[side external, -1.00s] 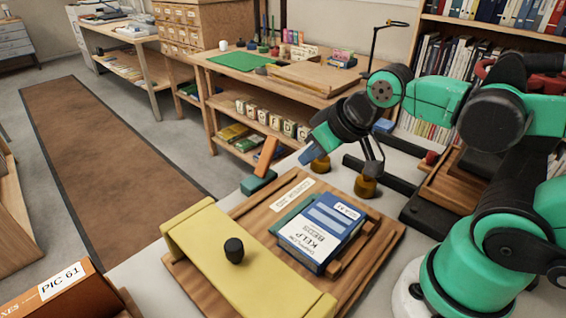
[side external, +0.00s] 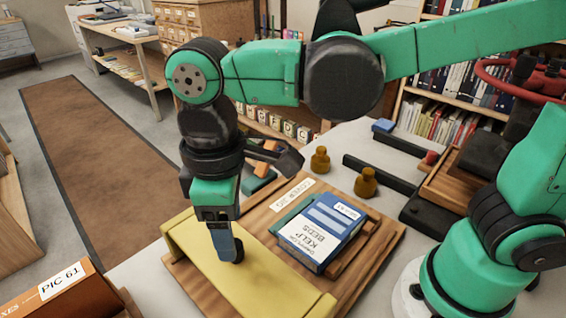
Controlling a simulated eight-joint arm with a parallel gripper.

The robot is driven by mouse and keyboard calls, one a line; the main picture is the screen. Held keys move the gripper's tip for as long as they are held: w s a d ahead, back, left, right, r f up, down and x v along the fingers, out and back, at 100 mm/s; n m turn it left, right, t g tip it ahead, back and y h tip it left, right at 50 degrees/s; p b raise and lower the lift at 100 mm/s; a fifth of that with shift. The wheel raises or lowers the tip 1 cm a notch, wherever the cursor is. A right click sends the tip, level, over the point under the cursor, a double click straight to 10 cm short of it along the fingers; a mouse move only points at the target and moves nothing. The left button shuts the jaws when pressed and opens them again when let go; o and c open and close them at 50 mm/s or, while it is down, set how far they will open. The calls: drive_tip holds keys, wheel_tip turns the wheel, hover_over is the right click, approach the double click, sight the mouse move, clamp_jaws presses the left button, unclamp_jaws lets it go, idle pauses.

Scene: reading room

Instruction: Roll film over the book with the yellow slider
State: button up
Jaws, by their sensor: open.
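The yellow slider (side external: 272,283) lies across the left end of a wooden board (side external: 378,252). Its black knob (side external: 238,252) stands on top, partly hidden by my fingers. My gripper (side external: 228,245) points down at the knob and is open. One finger shows in front of the knob. Whether the fingers touch it I cannot tell. The blue book (side external: 322,228), with a white label reading KELP BEDS, lies on the board to the right of the slider. No separate film can be made out over the book.
Two brass weights (side external: 366,183) and dark bars (side external: 380,174) are behind the board. An orange-handled tool (side external: 268,150) is partly hidden behind my gripper. An orange box labelled PIC 61 (side external: 62,290) is at the front left. A wooden tray (side external: 450,185) is at the right.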

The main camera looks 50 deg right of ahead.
sight(238, 269)
drive_tip(key=shift+f, duration=1.65)
clamp_jaws()
